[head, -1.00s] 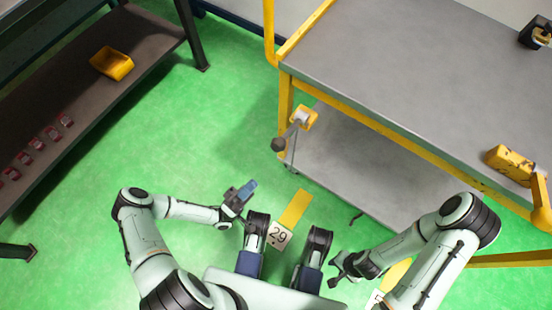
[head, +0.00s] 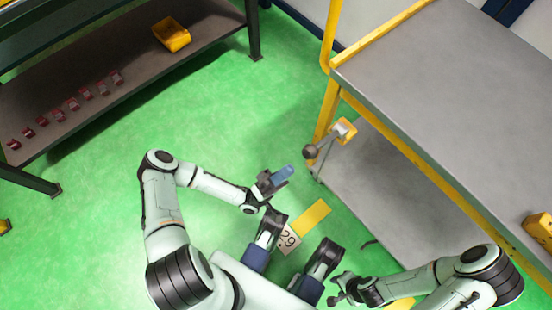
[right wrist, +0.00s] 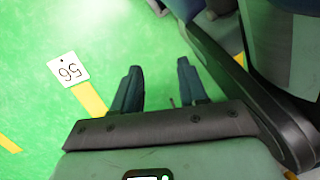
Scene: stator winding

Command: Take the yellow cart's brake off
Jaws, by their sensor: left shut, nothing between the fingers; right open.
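The yellow cart (head: 398,139) stands at the right in the head view, with a grey top and a lower grey shelf. On its near left post is a yellow bracket (head: 345,130) with a grey lever ending in a dark round knob (head: 311,152), which I take for the brake. My left gripper (head: 284,176) is shut and empty, in front of the knob and a little left of it, apart from it. My right gripper (head: 335,290) is open and empty, low near the cart's lower shelf. Its two fingers also show in the right wrist view (right wrist: 161,82) over the floor.
A dark shelf rack (head: 130,75) at the left holds a yellow bin (head: 171,34) and several small red parts. A floor tag (right wrist: 68,70) lies on the green floor. Floor between rack and cart is clear.

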